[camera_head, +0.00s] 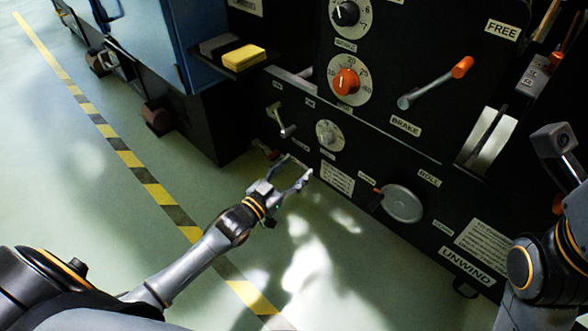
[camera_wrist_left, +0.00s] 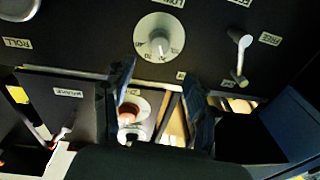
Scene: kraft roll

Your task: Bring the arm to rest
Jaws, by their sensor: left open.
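My left gripper (camera_head: 298,169) is open and empty in the head view. It hangs in front of the lower part of the black machine panel (camera_head: 350,225), above the green floor. In the left wrist view its two dark fingers (camera_wrist_left: 160,95) stand apart with nothing gripped between them. The panel shows upside down behind them, with a white dial (camera_wrist_left: 160,37) and a small lever (camera_wrist_left: 241,58). Part of my right arm (camera_head: 540,265) shows at the right edge of the head view. I see no fingers of the right gripper.
The panel carries an orange-knobbed dial (camera_head: 347,82), an orange-tipped brake lever (camera_head: 436,82) and a round grey disc (camera_head: 402,204). A yellow block (camera_head: 243,57) lies on a dark shelf. A yellow-black floor stripe (camera_head: 128,159) runs along open green floor at left.

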